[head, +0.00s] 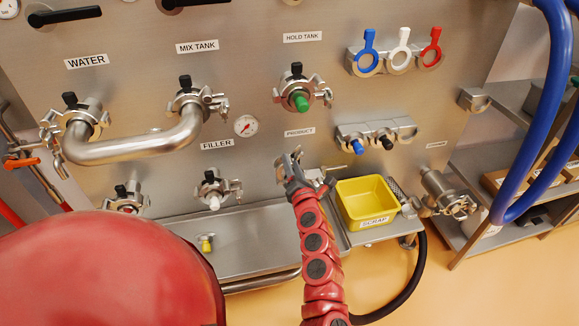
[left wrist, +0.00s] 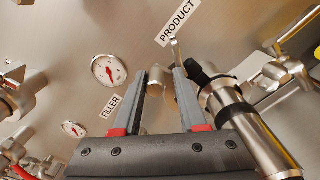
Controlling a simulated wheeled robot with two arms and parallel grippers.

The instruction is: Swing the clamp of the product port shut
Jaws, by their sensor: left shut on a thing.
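The product port (left wrist: 228,98) is a steel pipe stub with a black knob (left wrist: 200,76), under the PRODUCT label (head: 299,132). In the head view it is mostly hidden behind my left gripper (head: 293,172). In the left wrist view, my left gripper (left wrist: 160,76) is shut on a rounded metal piece of the clamp (left wrist: 157,88), beside the port. This piece stands out to the side of the stub, so the clamp looks swung open. The gripper hides part of the clamp and its hinge. My right gripper is out of view.
A yellow scrap bin (head: 366,201) stands on a steel shelf right of the port. The filler port (head: 214,188) is to the left and the hold tank port (head: 300,97) above. A pressure gauge (head: 246,126) sits up left. A black hose (head: 412,280) hangs at lower right.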

